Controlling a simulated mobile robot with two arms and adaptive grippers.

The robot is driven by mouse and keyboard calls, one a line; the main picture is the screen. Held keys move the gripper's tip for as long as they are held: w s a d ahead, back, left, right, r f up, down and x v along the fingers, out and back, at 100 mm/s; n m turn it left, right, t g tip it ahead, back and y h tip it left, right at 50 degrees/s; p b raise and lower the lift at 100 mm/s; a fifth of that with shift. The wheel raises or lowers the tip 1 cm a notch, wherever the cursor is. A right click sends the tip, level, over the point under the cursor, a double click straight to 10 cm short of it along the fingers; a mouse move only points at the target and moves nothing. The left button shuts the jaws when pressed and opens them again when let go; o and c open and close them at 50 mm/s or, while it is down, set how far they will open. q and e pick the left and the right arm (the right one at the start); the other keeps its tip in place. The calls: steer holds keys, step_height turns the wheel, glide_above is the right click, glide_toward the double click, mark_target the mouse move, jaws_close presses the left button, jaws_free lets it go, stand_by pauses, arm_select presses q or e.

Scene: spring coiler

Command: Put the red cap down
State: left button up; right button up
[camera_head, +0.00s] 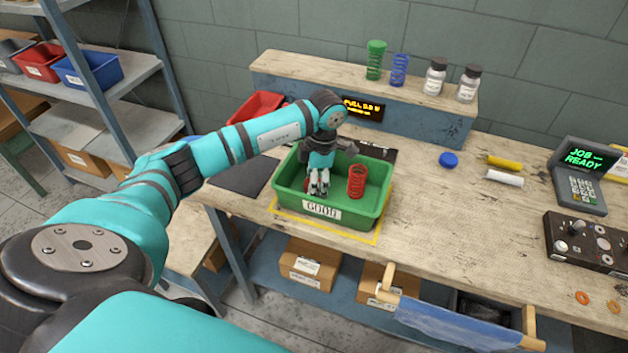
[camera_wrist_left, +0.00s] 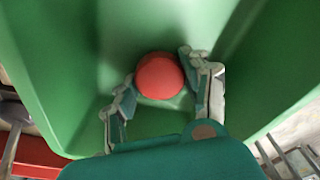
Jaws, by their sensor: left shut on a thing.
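The red cap (camera_wrist_left: 160,76) shows as a round red disc between the fingers of my left gripper (camera_wrist_left: 162,92) in the left wrist view. My left gripper is shut on it. In the head view my left gripper (camera_head: 319,190) points down inside the green tray (camera_head: 374,213) labelled GOOD, left of a red spring (camera_head: 357,181) that stands upright in the tray. The cap is mostly hidden behind the fingers there, and I cannot tell whether it touches the tray floor. My right gripper is not in view.
A red bin (camera_head: 257,109) stands behind the tray. A blue cap (camera_head: 448,159), a yellow roll (camera_head: 504,162) and a white roll (camera_head: 504,178) lie to the right. The back ledge holds a green spring (camera_head: 375,60), a blue spring (camera_head: 399,70) and two jars. The bench right of the tray is mostly clear.

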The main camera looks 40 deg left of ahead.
arm_select(q)
steer(key=shift+f, duration=0.1)
steer(key=o, duration=1.1)
steer(key=shift+o, duration=0.2)
steer(key=shift+r, duration=0.3)
step_height(320, 180, up, 12)
steer(key=w+d+b, duration=0.1)
steer(key=b, duration=0.1)
steer(key=shift+f+b, duration=0.2)
steer(key=shift+b, duration=0.15)
